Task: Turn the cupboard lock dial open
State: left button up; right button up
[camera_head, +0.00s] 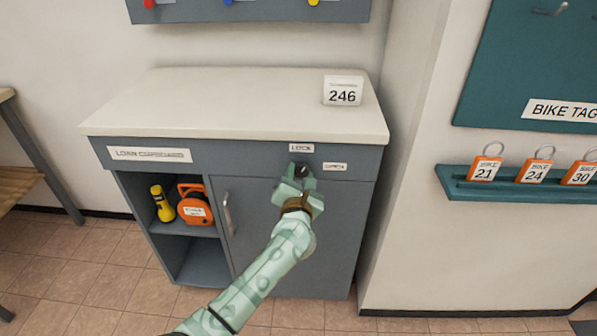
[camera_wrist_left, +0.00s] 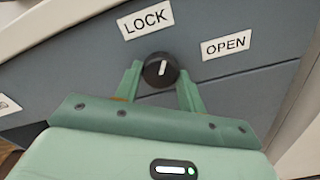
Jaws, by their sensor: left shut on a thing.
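The lock dial (camera_wrist_left: 160,70) is a round black knob with a white pointer line on the cupboard's grey front. In the left wrist view its pointer is tilted slightly right of straight up, towards the LOCK label (camera_wrist_left: 145,19). The OPEN label (camera_wrist_left: 226,44) is to the dial's right. My left gripper (camera_wrist_left: 160,82) has its two green fingers on either side of the dial, shut on it. In the head view the left gripper (camera_head: 298,172) covers most of the dial. The cupboard door (camera_head: 265,220) is closed below. My right gripper is not in view.
The cupboard's white top (camera_head: 230,105) carries a card reading 246 (camera_head: 343,90). A yellow torch (camera_head: 161,203) and an orange case (camera_head: 195,206) sit in the open shelf at left. A teal ledge (camera_head: 520,193) with orange bike tags is on the right wall.

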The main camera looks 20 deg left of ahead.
pick_arm(q)
jog(key=m+p, duration=0.3)
jog(key=m, duration=0.3)
jog(key=shift+r+p, duration=0.15)
jog(key=shift+p, duration=0.25)
jog(key=m+p, duration=0.1)
jog(key=m, duration=0.2)
jog(key=shift+m, duration=0.3)
jog(key=shift+s+m+p, duration=0.1)
jog(key=shift+m+p, duration=0.45)
jog(key=shift+m, duration=0.55)
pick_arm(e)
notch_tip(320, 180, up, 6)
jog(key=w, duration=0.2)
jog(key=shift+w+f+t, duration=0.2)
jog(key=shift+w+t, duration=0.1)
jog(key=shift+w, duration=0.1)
pick_arm(q)
jog(key=o, duration=1)
jog(key=shift+c, duration=0.2)
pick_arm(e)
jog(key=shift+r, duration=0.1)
